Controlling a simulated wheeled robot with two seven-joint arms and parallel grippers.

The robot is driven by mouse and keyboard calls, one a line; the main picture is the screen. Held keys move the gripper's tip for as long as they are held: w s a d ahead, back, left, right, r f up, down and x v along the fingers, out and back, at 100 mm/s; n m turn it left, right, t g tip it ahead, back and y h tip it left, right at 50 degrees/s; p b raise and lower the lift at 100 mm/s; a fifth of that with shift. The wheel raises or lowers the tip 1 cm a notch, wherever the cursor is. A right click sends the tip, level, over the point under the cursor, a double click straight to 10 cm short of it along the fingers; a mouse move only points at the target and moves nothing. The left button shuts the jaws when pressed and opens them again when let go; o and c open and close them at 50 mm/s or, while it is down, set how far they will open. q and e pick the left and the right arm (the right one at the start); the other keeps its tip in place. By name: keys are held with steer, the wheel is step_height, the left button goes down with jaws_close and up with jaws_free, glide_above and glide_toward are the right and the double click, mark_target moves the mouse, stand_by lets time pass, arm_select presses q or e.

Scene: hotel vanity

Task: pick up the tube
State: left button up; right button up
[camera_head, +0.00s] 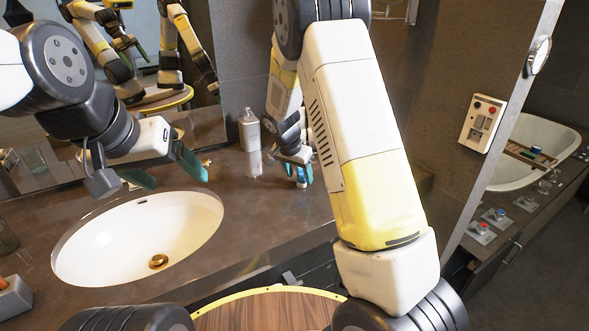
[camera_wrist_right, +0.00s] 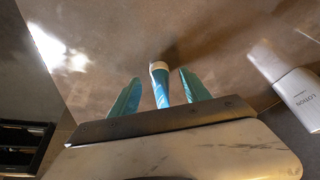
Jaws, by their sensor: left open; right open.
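The tube (camera_wrist_right: 161,82) is blue with a white end. In the right wrist view it lies between the two teal fingers of my right gripper (camera_wrist_right: 158,76), with a gap on each side. In the head view the tube (camera_head: 302,182) shows small on the dark counter below my right gripper (camera_head: 299,170), partly hidden by the fingers. My right gripper is open around it. My left gripper (camera_head: 164,170) is open and empty above the sink, at the left.
A white lotion bottle (camera_head: 249,130) stands on the counter left of my right gripper; it also shows in the right wrist view (camera_wrist_right: 298,92). The white sink (camera_head: 120,235) is set in the counter (camera_head: 265,215). A mirror is behind.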

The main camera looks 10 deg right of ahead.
steer(key=x, duration=0.2)
steer(key=shift+d+f, duration=0.1)
steer(key=shift+f, duration=0.25)
steer(key=shift+c, duration=0.4)
jaws_close()
steer(key=shift+r, duration=0.1)
